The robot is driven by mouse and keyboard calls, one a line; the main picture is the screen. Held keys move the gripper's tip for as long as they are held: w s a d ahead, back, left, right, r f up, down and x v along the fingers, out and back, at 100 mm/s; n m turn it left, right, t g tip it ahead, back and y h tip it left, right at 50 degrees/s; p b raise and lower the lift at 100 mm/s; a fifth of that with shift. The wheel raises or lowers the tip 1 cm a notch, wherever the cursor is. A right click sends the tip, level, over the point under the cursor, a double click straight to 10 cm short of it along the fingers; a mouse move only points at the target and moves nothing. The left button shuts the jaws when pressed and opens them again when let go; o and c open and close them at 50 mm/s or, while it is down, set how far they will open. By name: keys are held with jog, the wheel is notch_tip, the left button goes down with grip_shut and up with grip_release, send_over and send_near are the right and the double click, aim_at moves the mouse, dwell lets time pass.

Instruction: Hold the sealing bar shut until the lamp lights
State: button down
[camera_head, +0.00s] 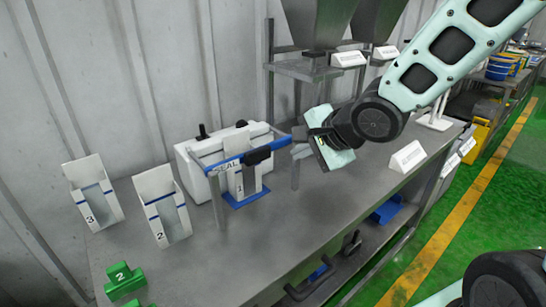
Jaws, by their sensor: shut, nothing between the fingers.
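The sealing bar (230,163) is a blue bar with a black grip (258,156), spanning the front of a white sealing machine (185,158) marked "SEAL". A white pouch or holder marked 1 (240,184) stands below the bar on a blue base (243,198). My gripper (297,149) is shut and empty at the right end of the bar, right of the black grip. I cannot tell whether it touches the bar. Two dark knobs show on top of the machine; no lit lamp can be made out.
White holders marked 3 (92,195) and 2 (162,206) stand left on the grey metal table (270,235). A green block marked 2 (124,279) is at the front left. Hoppers (318,22) stand behind, and a white sign (407,157) sits right. The table's front middle is clear.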

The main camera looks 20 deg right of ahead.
jog(key=shift+a, duration=0.1)
jog(key=p, duration=0.7)
send_near(261, 160)
notch_tip(261, 160, down, 4)
jog(key=w, duration=0.2)
jog(key=shift+w+a+f, duration=0.1)
jog(key=shift+w+a, duration=0.25)
jog(key=shift+w, duration=0.15)
jog(key=shift+w+a, duration=0.3)
jog(key=shift+w, duration=0.25)
jog(key=w+a, duration=0.1)
jog(key=w, duration=0.2)
jog(key=w+a, duration=0.1)
jog(key=w, duration=0.2)
jog(key=w+b, duration=0.1)
jog(key=w, duration=0.1)
jog(key=shift+w+a+r, duration=0.2)
jog(key=shift+w+a, duration=0.2)
